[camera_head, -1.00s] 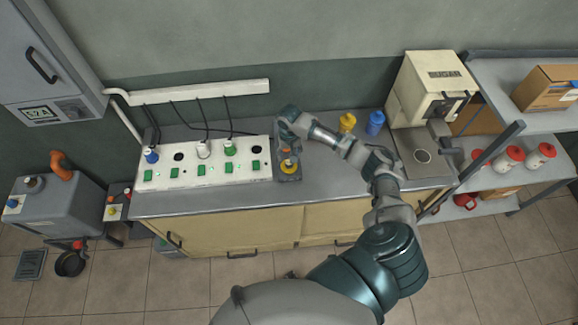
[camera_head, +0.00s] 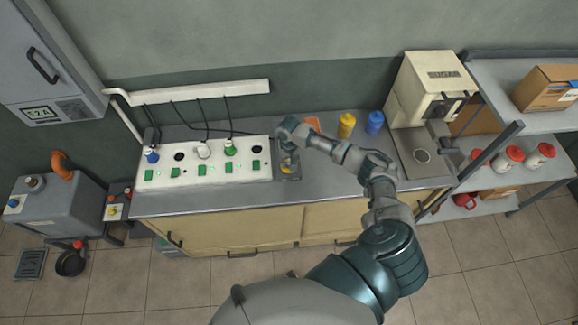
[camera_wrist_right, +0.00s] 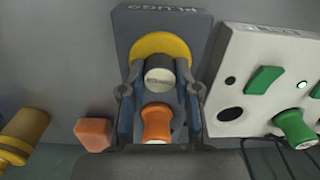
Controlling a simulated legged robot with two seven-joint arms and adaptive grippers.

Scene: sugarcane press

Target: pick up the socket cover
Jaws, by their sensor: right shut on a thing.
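In the head view the right gripper (camera_head: 288,160) is shut over the small plate (camera_head: 294,177) right of the white socket panel. My left gripper is not in view.
The white panel (camera_head: 210,183) with plugs and green switches stands close left of the gripper. An orange block (camera_head: 312,123) lies behind the arm. The front counter strip is clear.

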